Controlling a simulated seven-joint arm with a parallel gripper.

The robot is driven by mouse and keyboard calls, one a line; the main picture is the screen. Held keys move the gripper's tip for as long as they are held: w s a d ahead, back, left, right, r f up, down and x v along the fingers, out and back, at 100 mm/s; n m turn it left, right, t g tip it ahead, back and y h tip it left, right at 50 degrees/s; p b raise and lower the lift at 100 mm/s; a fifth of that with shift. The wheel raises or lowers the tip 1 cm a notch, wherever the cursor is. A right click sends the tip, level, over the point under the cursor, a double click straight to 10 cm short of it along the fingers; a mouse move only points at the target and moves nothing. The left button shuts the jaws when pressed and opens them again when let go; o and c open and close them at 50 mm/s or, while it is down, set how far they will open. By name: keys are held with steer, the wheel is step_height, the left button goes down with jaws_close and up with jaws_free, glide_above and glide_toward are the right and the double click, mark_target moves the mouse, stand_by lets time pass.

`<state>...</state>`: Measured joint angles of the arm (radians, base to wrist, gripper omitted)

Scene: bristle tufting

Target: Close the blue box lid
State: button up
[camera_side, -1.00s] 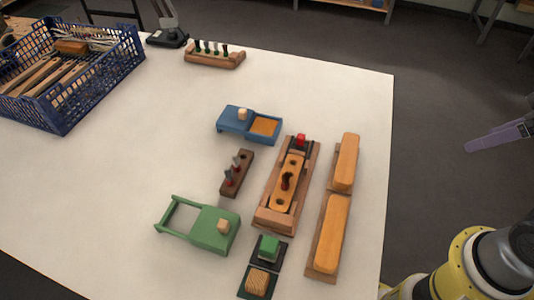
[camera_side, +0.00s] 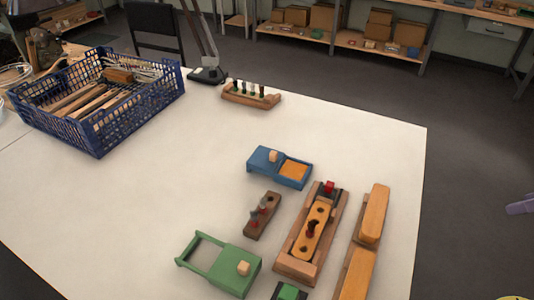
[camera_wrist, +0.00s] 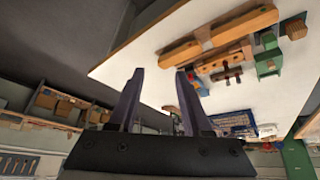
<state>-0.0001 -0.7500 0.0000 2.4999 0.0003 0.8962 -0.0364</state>
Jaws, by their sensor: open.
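The blue box (camera_side: 292,181) sits on the white table in the side view. Its blue lid (camera_side: 261,160), with a pale wooden knob (camera_side: 273,156), is slid to the left, so the right part is uncovered and shows an orange-brown inside. My gripper (camera_wrist: 158,73) is open and empty in the wrist view, its two dark purple fingers apart. In the side view only a purple finger (camera_side: 519,206) shows at the right edge, off the table and well away from the box. In the wrist view the box is small and partly hidden by the right finger.
A green box (camera_side: 236,269) with a sliding lid, a wooden block with pegs (camera_side: 312,235), a dark peg strip (camera_side: 262,216) and long wooden pieces (camera_side: 374,214) stand near the box. A blue crate (camera_side: 100,135) is at the back left. The table's left middle is clear.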

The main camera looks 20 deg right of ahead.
steer(key=w+r+n, duration=0.1)
steer(key=r, duration=0.1)
steer(key=w+a+r+t, duration=0.1)
steer(key=w+r, duration=0.1)
steer(key=w+a+r+n+t+y, duration=0.1)
steer(key=w+r, duration=0.1)
steer(key=shift+r+n, duration=0.1)
steer(key=shift+n, duration=0.2)
jaws_close()
steer(key=w+a+r+n+t+y, duration=0.1)
steer(key=w+a+r+n, duration=0.15)
steer(key=w+r, duration=0.45)
steer(key=n+g+y, duration=0.3)
steer(key=n+y, duration=0.1)
glide_above(259, 155)
steer(key=s+d, duration=0.4)
steer(key=shift+m, duration=0.25)
step_height(259, 155, down, 28)
steer(key=shift+a+f, duration=0.1)
steer(key=shift+f, duration=0.15)
steer(key=x, duration=0.9)
steer(key=shift+d+f, duration=0.15)
steer(key=shift+d, duration=0.05)
steer(key=shift+s+d, duration=1.4)
steer(key=shift+d, duration=0.05)
